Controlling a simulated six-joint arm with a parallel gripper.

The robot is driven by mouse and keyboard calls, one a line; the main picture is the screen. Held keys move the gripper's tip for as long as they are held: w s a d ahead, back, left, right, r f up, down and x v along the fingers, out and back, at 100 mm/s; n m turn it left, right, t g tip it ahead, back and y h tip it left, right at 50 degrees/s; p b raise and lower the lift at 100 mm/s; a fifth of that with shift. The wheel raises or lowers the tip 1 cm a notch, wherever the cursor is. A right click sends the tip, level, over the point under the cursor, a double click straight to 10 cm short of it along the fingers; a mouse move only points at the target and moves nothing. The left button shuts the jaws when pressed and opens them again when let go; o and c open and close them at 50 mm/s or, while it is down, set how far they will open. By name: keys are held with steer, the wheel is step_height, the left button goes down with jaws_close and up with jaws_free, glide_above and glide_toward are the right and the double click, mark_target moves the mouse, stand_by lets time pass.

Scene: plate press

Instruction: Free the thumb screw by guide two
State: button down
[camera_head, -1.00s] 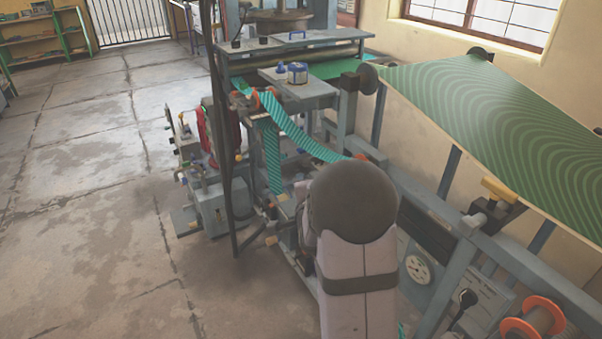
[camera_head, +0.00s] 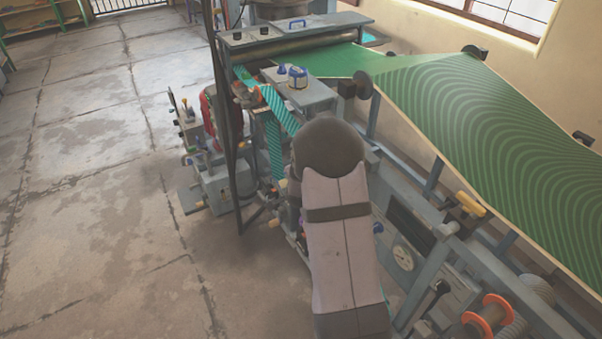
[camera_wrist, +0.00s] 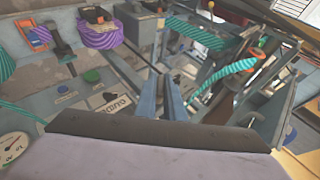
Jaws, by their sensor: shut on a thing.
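My gripper (camera_wrist: 163,98) shows in the wrist view as two blue-grey fingers past the dark edge of my wrist. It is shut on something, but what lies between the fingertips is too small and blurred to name. A white plate lettered "GUIDE" (camera_wrist: 115,104) lies just left of the fingers; its number is not readable. I cannot pick out the thumb screw for certain. In the head view my arm hides my gripper and the spot where it works.
A teal striped web (camera_head: 277,150) runs down beside my arm. A wide green patterned sheet (camera_head: 480,140) slopes along the right. An orange-flanged spool (camera_head: 487,315) sits at lower right. Purple coils (camera_wrist: 100,33) and a dial (camera_wrist: 13,147) are left in the wrist view. Open floor (camera_head: 100,230) lies left.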

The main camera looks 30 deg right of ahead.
steer(key=shift+s+d+r+g+p, duration=0.1)
steer(key=shift+r+g+p, duration=0.35)
steer(key=shift+p, duration=2.6)
steer(key=shift+d+r+g+p, duration=0.1)
steer(key=shift+g+p, duration=0.65)
steer(key=shift+p, duration=2.3)
steer(key=p, duration=0.4)
steer(key=shift+f+n+g, duration=0.1)
steer(key=shift+n+g, duration=0.2)
steer(key=p, duration=0.3)
steer(key=shift+f+g, duration=0.25)
steer(key=shift+g, duration=0.15)
steer(key=c, duration=1.9)
jaws_free()
steer(key=shift+d+f, duration=0.1)
steer(key=shift+o, duration=0.2)
steer(key=shift+a, duration=0.2)
steer(key=shift+s+a+r, duration=0.2)
steer(key=shift+a+r, duration=0.1)
steer(key=shift+r, duration=0.25)
steer(key=shift+b+v, duration=0.95)
steer(key=shift+v, duration=2)
